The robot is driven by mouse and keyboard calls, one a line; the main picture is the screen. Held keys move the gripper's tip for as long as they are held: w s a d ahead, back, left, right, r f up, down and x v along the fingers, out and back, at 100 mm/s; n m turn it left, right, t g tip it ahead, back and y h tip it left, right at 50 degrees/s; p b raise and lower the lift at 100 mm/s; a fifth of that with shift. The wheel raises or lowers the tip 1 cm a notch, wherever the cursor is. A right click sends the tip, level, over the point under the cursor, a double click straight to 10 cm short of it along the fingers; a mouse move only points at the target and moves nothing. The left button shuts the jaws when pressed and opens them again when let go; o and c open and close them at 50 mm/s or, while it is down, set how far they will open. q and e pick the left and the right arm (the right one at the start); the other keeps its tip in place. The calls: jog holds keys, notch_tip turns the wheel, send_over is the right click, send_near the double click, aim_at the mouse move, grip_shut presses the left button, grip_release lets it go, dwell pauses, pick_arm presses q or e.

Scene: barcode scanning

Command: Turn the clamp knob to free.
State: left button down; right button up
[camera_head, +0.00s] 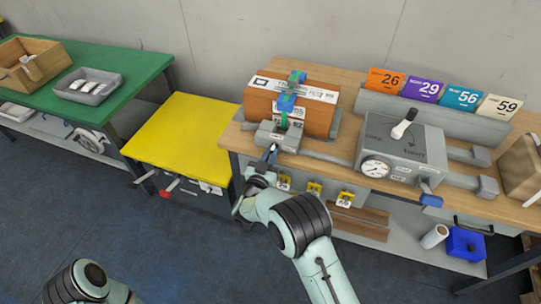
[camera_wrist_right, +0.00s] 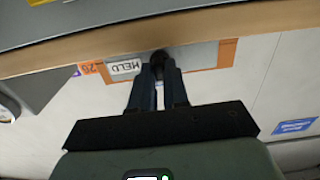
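The clamp (camera_head: 283,138) is a grey block at the front of the table, below an orange-brown roll (camera_head: 262,101) held by a blue and green strap (camera_head: 287,101). My right gripper (camera_head: 270,154) is at the clamp's front. In the right wrist view its blue-grey fingers (camera_wrist_right: 158,72) close in on a small dark round knob (camera_wrist_right: 158,56) and appear to grip it. A white label reading HELD (camera_wrist_right: 125,67) is beside the knob on a grey plate with orange ends. The knob is mostly hidden by the fingers. My left gripper is out of view.
A grey box with a gauge and lever (camera_head: 408,150) stands right of the clamp. Numbered cards (camera_head: 426,88) line the back. A yellow-topped table (camera_head: 183,133) and a green table (camera_head: 95,70) stand left. Yellow-tagged parts (camera_head: 315,188) hang below the table edge.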

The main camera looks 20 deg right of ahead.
jog(key=shift+s, duration=0.1)
jog(key=v, duration=1.3)
jog(key=shift+s+a, duration=0.1)
jog(key=shift+a, duration=0.05)
jog(key=s+d+f+n+g+y+p, duration=0.1)
jog(key=s+d+f+g+y+p, duration=0.2)
jog(key=f, duration=0.6)
jog(key=s+d+f+n+g+y+p, duration=0.1)
jog(key=s+d+f+n+g+y, duration=0.2)
jog(key=f, duration=0.6)
jog(key=s+f+g+y+p, duration=0.1)
jog(key=s+g+y, duration=0.1)
jog(key=s, duration=0.6)
jog(key=s+a+f+m+g+y+p, duration=0.1)
jog(key=s+g+y+p, duration=0.1)
jog(key=s, duration=0.7)
jog(key=s+f+g+y+p, duration=0.1)
jog(key=s+f+g+y, duration=0.1)
jog(key=s+g, duration=0.4)
jog(key=shift+s+a+y+p, duration=0.2)
jog(key=shift+s+y, duration=0.2)
jog(key=shift+s, duration=0.4)
jog(key=shift+s+a+y+p, duration=0.2)
jog(key=shift+s+y, duration=0.2)
jog(key=shift+s, duration=0.4)
